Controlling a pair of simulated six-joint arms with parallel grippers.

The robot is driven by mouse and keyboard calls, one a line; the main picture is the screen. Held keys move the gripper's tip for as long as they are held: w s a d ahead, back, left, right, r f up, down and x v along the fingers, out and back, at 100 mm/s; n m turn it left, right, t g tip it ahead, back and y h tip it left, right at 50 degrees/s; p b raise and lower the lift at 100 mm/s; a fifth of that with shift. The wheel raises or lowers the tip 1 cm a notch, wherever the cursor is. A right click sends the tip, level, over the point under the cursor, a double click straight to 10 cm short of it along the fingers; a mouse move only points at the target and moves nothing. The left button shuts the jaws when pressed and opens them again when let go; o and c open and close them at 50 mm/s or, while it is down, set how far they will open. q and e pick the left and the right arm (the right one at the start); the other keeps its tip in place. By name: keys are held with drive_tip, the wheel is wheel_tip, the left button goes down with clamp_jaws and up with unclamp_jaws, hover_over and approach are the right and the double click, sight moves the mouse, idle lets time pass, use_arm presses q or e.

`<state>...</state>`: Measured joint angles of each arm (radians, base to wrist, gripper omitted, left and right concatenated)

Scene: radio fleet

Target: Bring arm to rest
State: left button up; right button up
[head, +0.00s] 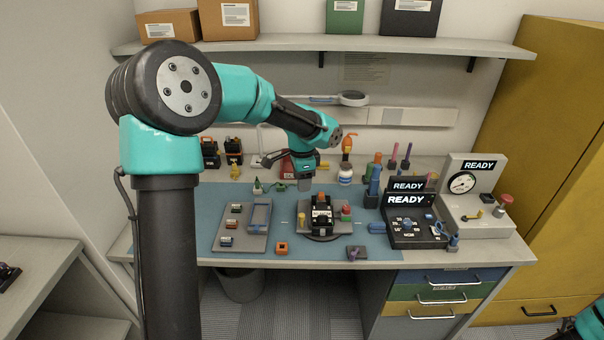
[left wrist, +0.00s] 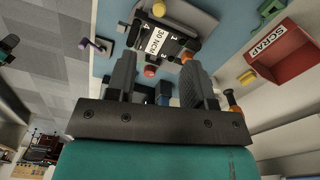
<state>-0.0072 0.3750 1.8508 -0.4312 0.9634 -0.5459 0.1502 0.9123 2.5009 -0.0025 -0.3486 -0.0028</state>
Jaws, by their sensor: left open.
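My left arm reaches in from the left over the bench. Its gripper (head: 305,184) hangs above the blue mat (head: 275,195), behind the radio (head: 321,216) on its round dark stand. In the left wrist view my left gripper (left wrist: 158,68) has its two fingers apart with nothing held between them. The radio, with a white label, shows beyond the fingers in the left wrist view (left wrist: 165,40). Of my right arm, only a teal part shows at the lower right corner of the head view; its gripper is not visible.
A grey tray (head: 229,243) with small parts lies left of the radio. A READY panel (head: 409,232) and a gauge unit (head: 473,208) stand at the right. A red scrap bin (left wrist: 279,54) is behind. A shelf (head: 325,43) with boxes hangs above.

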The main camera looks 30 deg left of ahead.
use_arm(q)
drive_tip(key=shift+r, duration=1.05)
